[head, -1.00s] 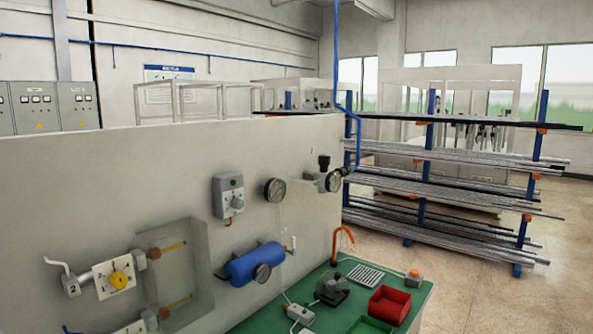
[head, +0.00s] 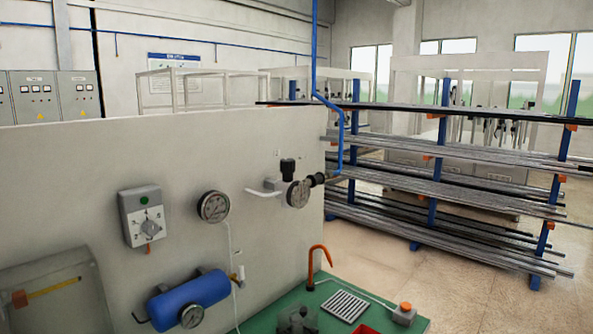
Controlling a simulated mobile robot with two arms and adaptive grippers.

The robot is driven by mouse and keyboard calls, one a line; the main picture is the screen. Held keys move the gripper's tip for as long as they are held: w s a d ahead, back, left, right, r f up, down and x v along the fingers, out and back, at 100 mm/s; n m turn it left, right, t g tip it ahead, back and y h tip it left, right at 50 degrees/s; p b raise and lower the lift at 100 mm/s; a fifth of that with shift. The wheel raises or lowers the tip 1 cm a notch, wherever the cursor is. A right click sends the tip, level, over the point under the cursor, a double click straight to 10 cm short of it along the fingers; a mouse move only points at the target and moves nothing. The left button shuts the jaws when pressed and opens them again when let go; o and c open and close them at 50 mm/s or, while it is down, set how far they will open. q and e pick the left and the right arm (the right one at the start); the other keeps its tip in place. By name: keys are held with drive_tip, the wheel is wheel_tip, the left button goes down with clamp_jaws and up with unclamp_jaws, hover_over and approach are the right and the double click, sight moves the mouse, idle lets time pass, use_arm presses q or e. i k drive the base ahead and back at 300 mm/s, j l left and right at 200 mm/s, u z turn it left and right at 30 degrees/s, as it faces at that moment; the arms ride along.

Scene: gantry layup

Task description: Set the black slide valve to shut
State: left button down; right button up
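On the white panel (head: 100,160) a small air-line assembly sits near the right edge. It has a round gauge (head: 298,194), an upright black knob (head: 288,170) and a dark sleeve-like fitting (head: 318,179) where the blue pipe (head: 340,150) joins. This dark fitting looks like the black slide valve, but it is too small to tell for sure or to read its position. A pale lever (head: 262,192) points left from the assembly. Neither of my grippers is in view.
A grey switch box (head: 146,215), a larger gauge (head: 213,207) and a blue cylinder (head: 190,294) are on the panel. A green bench top (head: 270,318) with an orange spout (head: 318,255) is below. A pipe rack (head: 430,200) stands behind right, with open floor (head: 480,290) in front.

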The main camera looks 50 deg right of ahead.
sight(319, 178)
drive_tip(key=l+u, duration=0.1)
drive_tip(key=l, duration=0.75)
drive_tip(key=l+u, duration=0.1)
drive_tip(key=l, duration=0.75)
drive_tip(key=k+l, duration=0.1)
drive_tip(key=l, duration=0.75)
drive_tip(key=l+u, duration=0.15)
drive_tip(key=l, duration=0.7)
drive_tip(key=k, duration=0.05)
